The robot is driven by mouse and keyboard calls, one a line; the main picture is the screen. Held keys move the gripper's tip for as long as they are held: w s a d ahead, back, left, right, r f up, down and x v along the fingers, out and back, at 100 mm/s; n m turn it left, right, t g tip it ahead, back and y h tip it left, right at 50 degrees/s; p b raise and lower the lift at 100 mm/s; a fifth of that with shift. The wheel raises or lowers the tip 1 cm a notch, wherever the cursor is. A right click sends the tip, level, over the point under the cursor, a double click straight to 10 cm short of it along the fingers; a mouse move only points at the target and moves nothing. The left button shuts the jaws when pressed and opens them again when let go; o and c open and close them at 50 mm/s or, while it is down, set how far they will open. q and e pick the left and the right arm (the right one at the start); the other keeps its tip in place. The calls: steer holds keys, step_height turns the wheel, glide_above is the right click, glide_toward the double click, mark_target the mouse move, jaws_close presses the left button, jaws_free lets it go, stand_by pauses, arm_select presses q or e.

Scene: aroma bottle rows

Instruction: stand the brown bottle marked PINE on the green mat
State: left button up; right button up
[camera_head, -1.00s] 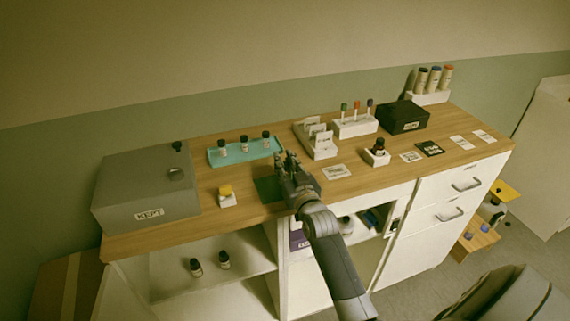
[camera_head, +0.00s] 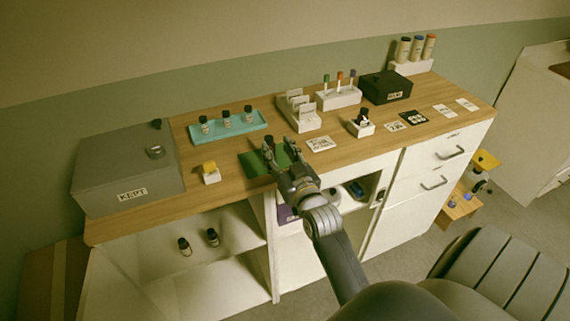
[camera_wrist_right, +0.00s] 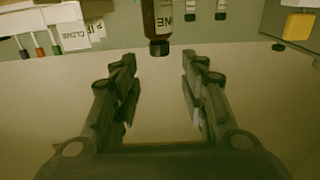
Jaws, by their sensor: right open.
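The brown bottle (camera_wrist_right: 161,22) shows in the right wrist view, its dark cap toward the bottom of that picture. The letters INE are readable on its white label. It is beyond my right fingertips, midway between them, apart from both. In the head view its dark cap (camera_head: 269,143) shows between the fingers of my right gripper (camera_head: 280,152); the fingers partly hide it. It appears upright on the green mat (camera_head: 252,164). The right gripper is open and empty, also in the right wrist view (camera_wrist_right: 157,68). My left gripper is not in view.
A teal tray (camera_head: 192,134) with several bottles is behind the mat. A bottle in a white holder (camera_head: 361,122), card rack (camera_head: 297,112) and black box (camera_head: 386,87) are right.

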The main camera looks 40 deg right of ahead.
steer(key=shift+b+v, duration=0.3)
steer(key=shift+v, duration=2)
